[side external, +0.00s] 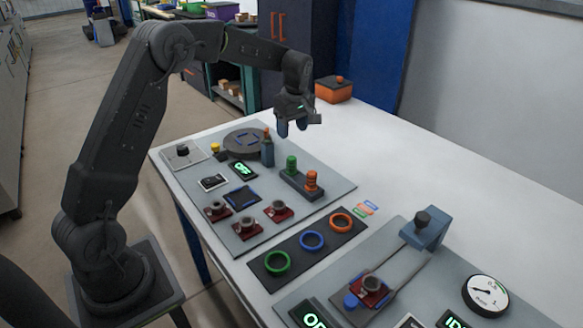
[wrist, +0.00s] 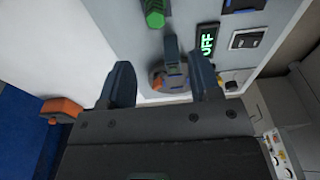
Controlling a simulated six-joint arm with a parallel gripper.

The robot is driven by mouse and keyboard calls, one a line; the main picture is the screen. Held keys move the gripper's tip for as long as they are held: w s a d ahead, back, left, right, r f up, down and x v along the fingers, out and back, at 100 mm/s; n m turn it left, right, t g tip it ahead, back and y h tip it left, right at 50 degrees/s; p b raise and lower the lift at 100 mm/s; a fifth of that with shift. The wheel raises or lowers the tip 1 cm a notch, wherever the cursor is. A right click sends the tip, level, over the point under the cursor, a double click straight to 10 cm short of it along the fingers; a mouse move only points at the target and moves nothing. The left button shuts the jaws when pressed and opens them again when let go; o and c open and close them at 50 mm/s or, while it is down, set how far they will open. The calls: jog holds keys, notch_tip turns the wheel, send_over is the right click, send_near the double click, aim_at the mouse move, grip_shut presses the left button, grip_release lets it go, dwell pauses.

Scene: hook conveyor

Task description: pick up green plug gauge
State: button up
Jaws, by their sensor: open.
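The green plug gauge (side external: 291,165) stands upright in a dark holder (side external: 296,184) on the grey panel, beside an orange plug gauge (side external: 311,181). In the wrist view a ribbed green piece, which looks like the green plug gauge (wrist: 154,14), shows at the top edge, beyond my fingertips. My gripper (side external: 291,128) is open and empty. It hangs above the back of the panel, behind and higher than the green plug gauge, not touching it. Both fingers of my gripper (wrist: 162,75) show in the wrist view with a gap between them.
Red blocks with grey knobs (side external: 247,226) line the panel front. Coloured rings (side external: 311,240) lie on a dark mat.

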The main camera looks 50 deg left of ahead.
aim_at(292, 158)
jog(key=f, duration=0.5)
jog(key=a+f, duration=0.1)
jog(key=f, duration=0.2)
jog(key=shift+f, duration=0.1)
jog(key=f, duration=0.5)
jog(key=shift+w+a, duration=0.2)
jog(key=shift+w, duration=0.1)
jog(key=c, duration=1)
jog(key=shift+r, duration=0.1)
